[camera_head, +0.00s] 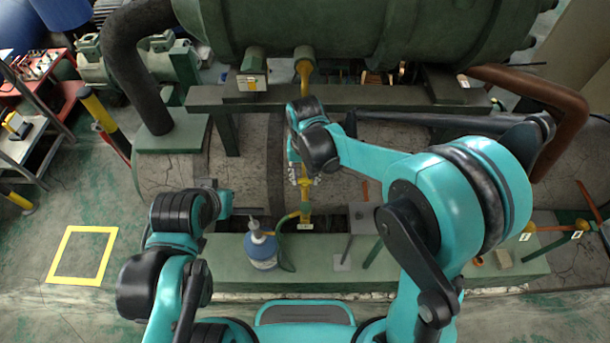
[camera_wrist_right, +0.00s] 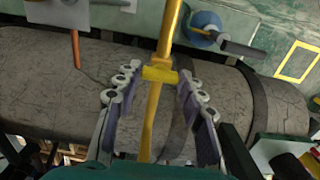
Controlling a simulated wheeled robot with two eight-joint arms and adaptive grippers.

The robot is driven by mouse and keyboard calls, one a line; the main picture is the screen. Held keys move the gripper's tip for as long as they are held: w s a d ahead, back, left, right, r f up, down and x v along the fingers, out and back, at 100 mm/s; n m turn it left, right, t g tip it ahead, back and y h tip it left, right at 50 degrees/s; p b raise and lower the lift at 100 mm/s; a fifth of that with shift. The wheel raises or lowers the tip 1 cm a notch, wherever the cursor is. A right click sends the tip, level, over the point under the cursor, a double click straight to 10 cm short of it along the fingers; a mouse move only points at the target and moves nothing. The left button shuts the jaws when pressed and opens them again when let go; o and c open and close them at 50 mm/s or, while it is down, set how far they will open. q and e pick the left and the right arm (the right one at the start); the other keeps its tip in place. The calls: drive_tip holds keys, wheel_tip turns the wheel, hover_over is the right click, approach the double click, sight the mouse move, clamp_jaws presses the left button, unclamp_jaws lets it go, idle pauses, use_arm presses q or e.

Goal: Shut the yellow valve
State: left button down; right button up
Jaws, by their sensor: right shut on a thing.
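The yellow valve (camera_head: 305,189) sits on a thin upright yellow pipe below the green tank, in the middle of the head view. In the right wrist view, the valve (camera_wrist_right: 160,74) shows as a short yellow crosspiece between my fingertips. My right gripper (camera_head: 303,176) reaches down over it, and its fingers (camera_wrist_right: 157,88) are shut on the valve from both sides. The wrist hides part of the valve and pipe from the head camera. My left gripper (camera_head: 226,202) is beside the pipe, to the left and apart from it; its fingers are too unclear to judge.
A blue bottle (camera_head: 261,250) with a hose stands on the green ledge (camera_head: 222,262) just left of the pipe base. A big green tank (camera_head: 300,25) hangs above. A yellow floor square (camera_head: 62,262) lies at left. More valves with tags stand at right.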

sight(306, 179)
drive_tip(key=o, duration=1.2)
drive_tip(key=shift+c, duration=0.2)
drive_tip(key=shift+r, duration=0.15)
wheel_tip(306, 179, up, 12)
drive_tip(key=shift+d, duration=0.1)
drive_tip(key=s+d+f+t+b, duration=0.3)
drive_tip(key=s+d+f+b, duration=0.2)
drive_tip(key=d, duration=0.3)
drive_tip(key=s+d+f+t+b, duration=0.4)
drive_tip(key=s+d+f+b, duration=0.1)
drive_tip(key=d, duration=0.4)
drive_tip(key=shift+s+d+f, duration=0.25)
drive_tip(key=shift+s+f, duration=0.3)
drive_tip(key=shift+s, duration=0.5)
